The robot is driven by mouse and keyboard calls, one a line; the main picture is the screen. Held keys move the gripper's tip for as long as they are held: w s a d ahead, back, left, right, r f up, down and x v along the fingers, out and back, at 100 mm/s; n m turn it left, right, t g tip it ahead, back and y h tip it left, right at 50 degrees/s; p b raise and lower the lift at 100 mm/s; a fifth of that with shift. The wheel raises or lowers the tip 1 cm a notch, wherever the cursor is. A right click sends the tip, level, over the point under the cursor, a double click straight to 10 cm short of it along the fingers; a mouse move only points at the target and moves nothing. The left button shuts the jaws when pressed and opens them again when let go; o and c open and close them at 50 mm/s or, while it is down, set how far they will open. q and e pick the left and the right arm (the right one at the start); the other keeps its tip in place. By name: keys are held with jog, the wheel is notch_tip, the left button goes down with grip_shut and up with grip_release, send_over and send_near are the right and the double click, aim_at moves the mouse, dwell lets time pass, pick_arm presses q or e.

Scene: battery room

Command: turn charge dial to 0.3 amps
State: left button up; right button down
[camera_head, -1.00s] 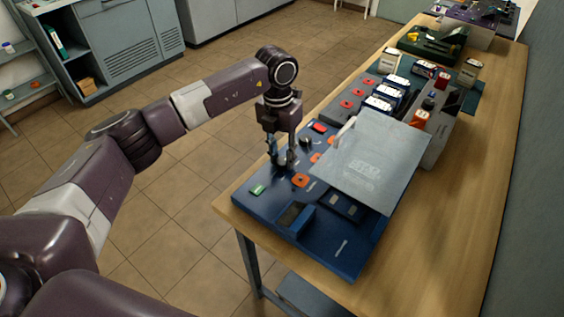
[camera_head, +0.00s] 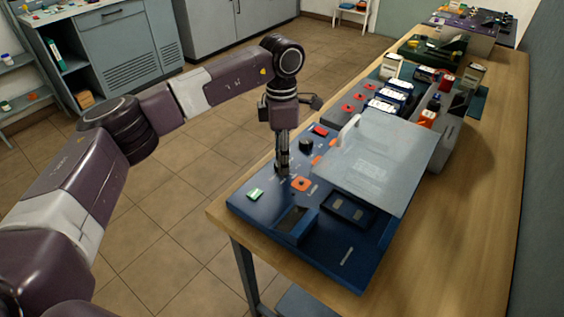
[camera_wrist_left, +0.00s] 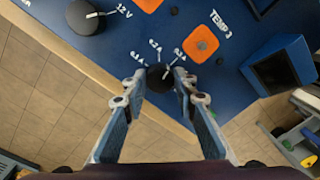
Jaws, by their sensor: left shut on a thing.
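The charge dial (camera_wrist_left: 159,77) is a small black knob on the blue charger panel (camera_wrist_left: 130,38), at the panel's front edge in the left wrist view. Labels for 0.1, 0.2 and 0.3 A arc around its far side. A short pale mark on the dial seems to point up and right, towards the 0.3 label. My left gripper (camera_wrist_left: 158,80) is shut on the dial, one finger on each side. In the head view my left gripper (camera_head: 282,170) points down at the panel and hides most of the dial. My right gripper is out of view.
A second black dial (camera_wrist_left: 86,17) points to 12 V. Orange pads (camera_wrist_left: 201,44), a green button (camera_head: 255,194) and a red switch (camera_head: 320,131) are nearby. A translucent raised lid (camera_head: 378,165) stands right of my gripper. Battery packs (camera_head: 385,100) stand farther back on the wooden bench (camera_head: 470,215).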

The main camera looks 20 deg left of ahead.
pick_arm(q)
jog(key=shift+m+b, duration=0.3)
jog(key=shift+m, duration=0.8)
jog(key=o, duration=1.2)
jog(key=shift+c, duration=0.2)
jog(key=shift+r, duration=0.1)
notch_tip(320, 180, up, 12)
jog(key=shift+w, duration=0.35)
